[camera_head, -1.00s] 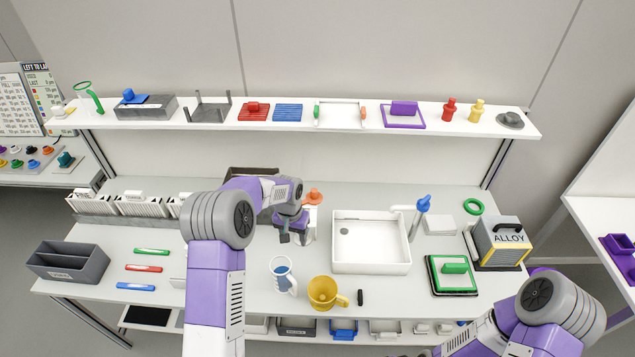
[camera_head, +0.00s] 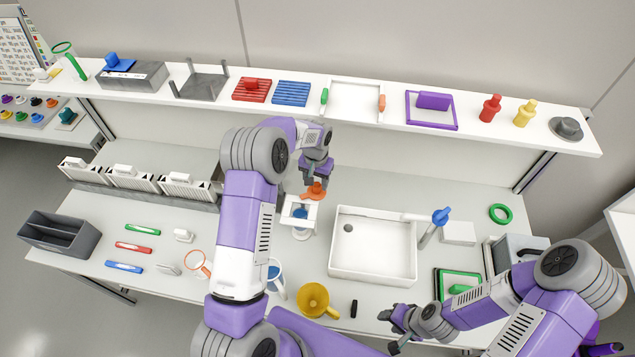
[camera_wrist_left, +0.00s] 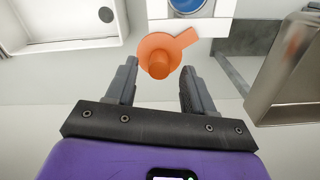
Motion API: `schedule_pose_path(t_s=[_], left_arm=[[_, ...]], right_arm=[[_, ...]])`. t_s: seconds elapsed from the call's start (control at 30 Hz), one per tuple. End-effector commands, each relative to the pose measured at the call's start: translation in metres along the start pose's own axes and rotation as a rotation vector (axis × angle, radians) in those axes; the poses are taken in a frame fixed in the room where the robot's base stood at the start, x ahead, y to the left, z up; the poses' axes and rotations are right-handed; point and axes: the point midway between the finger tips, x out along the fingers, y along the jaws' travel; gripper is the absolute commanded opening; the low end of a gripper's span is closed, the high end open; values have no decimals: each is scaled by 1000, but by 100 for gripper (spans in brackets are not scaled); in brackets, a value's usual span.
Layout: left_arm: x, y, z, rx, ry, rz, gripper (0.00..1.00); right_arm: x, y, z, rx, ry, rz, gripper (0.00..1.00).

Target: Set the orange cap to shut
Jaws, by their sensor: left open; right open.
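The orange cap (camera_head: 314,191) is a round disc with a knob and a side tab; it also shows in the left wrist view (camera_wrist_left: 160,58). It sits at the back edge of a white stand (camera_head: 290,222) with a round blue part (camera_head: 300,212). The cap lies beside the blue part, which shows uncovered. My left gripper (camera_wrist_left: 158,80) is open, its fingers pointing at the cap with the knob between their tips' lines; contact cannot be told. In the head view it is just above the cap (camera_head: 313,183). My right gripper (camera_head: 388,331) is open and empty at the table's front.
A white basin (camera_head: 372,277) with a blue-topped tap (camera_head: 441,216) stands right of the stand. A yellow mug (camera_head: 314,299) and a blue-and-white mug (camera_head: 275,272) stand in front. White slotted holders (camera_head: 132,178) are at left. A shelf (camera_head: 390,117) runs behind.

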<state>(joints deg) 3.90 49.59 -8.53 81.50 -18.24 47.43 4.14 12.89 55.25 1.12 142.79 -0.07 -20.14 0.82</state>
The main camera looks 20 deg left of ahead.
Motion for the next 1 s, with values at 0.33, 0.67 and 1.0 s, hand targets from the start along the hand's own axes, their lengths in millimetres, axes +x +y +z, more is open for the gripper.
schedule_pose_path(t_s=[0.33, 0.67, 1.0], left_arm=[[32, 0, 0, 0, 1, 0, 53], [33, 0, 0, 0, 2, 0, 38], [32, 0, 0, 0, 2, 0, 0]], right_arm=[[-4, -2, -1, 0, 2, 0, 46], [-4, -2, -1, 0, 2, 0, 46], [-4, -2, -1, 0, 2, 0, 46]])
